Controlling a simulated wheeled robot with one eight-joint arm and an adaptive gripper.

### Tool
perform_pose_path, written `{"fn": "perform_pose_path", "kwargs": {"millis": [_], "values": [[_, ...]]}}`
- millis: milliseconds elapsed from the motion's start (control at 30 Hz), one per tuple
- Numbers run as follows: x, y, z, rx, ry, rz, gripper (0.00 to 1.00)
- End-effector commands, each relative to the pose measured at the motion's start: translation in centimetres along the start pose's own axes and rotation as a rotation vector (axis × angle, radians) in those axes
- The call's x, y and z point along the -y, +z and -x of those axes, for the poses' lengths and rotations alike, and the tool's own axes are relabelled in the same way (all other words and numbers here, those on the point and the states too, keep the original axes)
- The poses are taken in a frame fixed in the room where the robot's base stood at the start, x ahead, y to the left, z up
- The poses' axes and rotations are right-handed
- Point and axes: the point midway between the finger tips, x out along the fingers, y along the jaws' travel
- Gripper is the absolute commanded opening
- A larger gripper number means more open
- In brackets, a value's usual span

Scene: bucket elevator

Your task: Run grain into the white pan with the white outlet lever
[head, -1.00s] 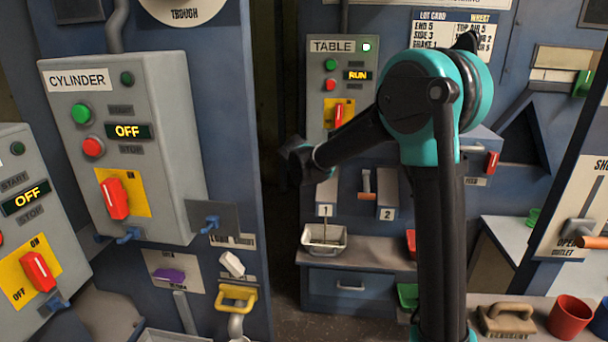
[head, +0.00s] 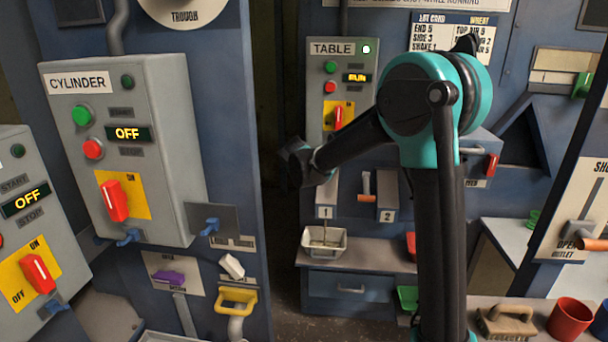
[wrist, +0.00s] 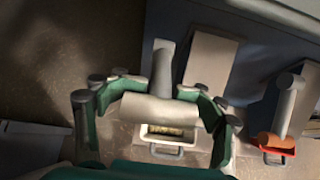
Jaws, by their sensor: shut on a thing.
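The white pan (head: 324,243) stands on the ledge below spout 1 (head: 325,211). A thin stream falls from the spout into it. The wrist view shows yellowish grain (wrist: 165,131) lying in the pan. The white outlet lever (wrist: 163,62) has a pale cylindrical handle. My gripper (wrist: 160,105) is shut on this handle, its green fingers at both ends, above the pan in the wrist view. In the head view my gripper (head: 297,165) is dark and hides the lever.
A lever with an orange handle (head: 366,184) hangs beside spout 2 (head: 387,214); below it is a red pan (head: 410,243), partly behind my arm. The TABLE panel (head: 342,85) has a lit green lamp. The CYLINDER panel (head: 115,150) reads OFF.

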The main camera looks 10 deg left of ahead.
Motion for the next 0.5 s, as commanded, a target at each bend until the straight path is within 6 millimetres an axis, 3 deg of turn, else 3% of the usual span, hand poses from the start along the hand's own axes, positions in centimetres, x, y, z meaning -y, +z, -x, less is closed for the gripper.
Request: {"fn": "perform_pose_path", "kwargs": {"millis": [200, 233, 500], "values": [[-0.06, 0.0, 0.04, 0.0, 0.001, 0.001, 0.06], [-0.06, 0.0, 0.04, 0.0, 0.001, 0.001, 0.59], [-0.03, -0.02, 0.02, 0.0, 0.0, 0.0, 0.88]]}}
